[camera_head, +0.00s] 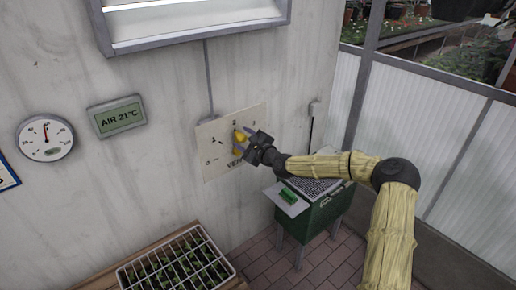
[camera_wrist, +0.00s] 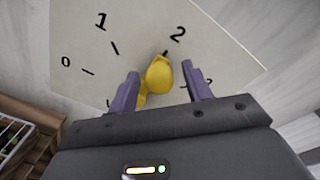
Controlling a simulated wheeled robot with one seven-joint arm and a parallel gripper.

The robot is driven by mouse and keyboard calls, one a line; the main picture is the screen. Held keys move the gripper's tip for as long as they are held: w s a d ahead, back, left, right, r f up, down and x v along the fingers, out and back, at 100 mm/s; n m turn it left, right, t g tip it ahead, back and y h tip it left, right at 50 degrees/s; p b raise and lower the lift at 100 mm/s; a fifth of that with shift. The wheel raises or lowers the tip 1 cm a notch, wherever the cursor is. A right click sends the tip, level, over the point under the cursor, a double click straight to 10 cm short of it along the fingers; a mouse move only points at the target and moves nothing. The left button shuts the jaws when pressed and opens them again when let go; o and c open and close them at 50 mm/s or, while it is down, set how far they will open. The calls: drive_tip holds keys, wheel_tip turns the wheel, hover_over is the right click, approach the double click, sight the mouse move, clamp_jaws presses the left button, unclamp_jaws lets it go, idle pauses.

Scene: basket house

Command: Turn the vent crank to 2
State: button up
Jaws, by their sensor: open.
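The vent panel (camera_head: 211,165) is a pale plate on the wall with the numbers 0, 1, 2 and one more, partly hidden. In the wrist view the panel (camera_wrist: 75,40) fills the upper middle. The yellow vent crank (camera_wrist: 159,76) has its rounded end up toward the mark below the 2; it also shows in the head view (camera_head: 239,136). My gripper (camera_head: 248,142) is at the panel, open, with its two purple-grey fingers on either side of the crank. I cannot tell if either finger touches it. The crank's lower part is partly hidden by a finger.
A green box-shaped unit (camera_head: 325,212) on legs stands below and right of the panel. A tray of seedlings (camera_head: 175,265) lies on a wooden bench at the lower left. A round gauge (camera_head: 45,138) and a display reading AIR 21°C (camera_head: 117,115) hang on the wall.

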drive_tip(key=f+b+v, duration=0.1)
drive_tip(key=b+v, duration=0.3)
drive_tip(key=v, duration=1.3)
drive_tip(key=shift+r, duration=0.5)
drive_tip(key=s+a+f+n+g+h, duration=0.25)
drive_tip(key=s+f+n+g, duration=0.2)
drive_tip(key=f, duration=0.25)
drive_tip(key=s+a+f+n+g+h, duration=0.1)
drive_tip(key=s+a+f+n+g, duration=0.25)
drive_tip(key=s+f+n, duration=0.35)
drive_tip(key=s+d+r+n+g+h, duration=0.2)
drive_tip(key=s+d+n+h, duration=0.1)
drive_tip(key=s, duration=0.5)
drive_tip(key=s+d+r+n+g+h, duration=0.1)
drive_tip(key=s+d+r+n+h, duration=0.2)
drive_tip(key=s+d+n, duration=0.2)
drive_tip(key=s+d, duration=0.2)
drive_tip(key=s, duration=0.1)
drive_tip(key=shift+r+n+g, duration=0.3)
drive_tip(key=shift+n+g, duration=0.05)
drive_tip(key=shift+g, duration=0.05)
drive_tip(key=shift+s, duration=0.1)
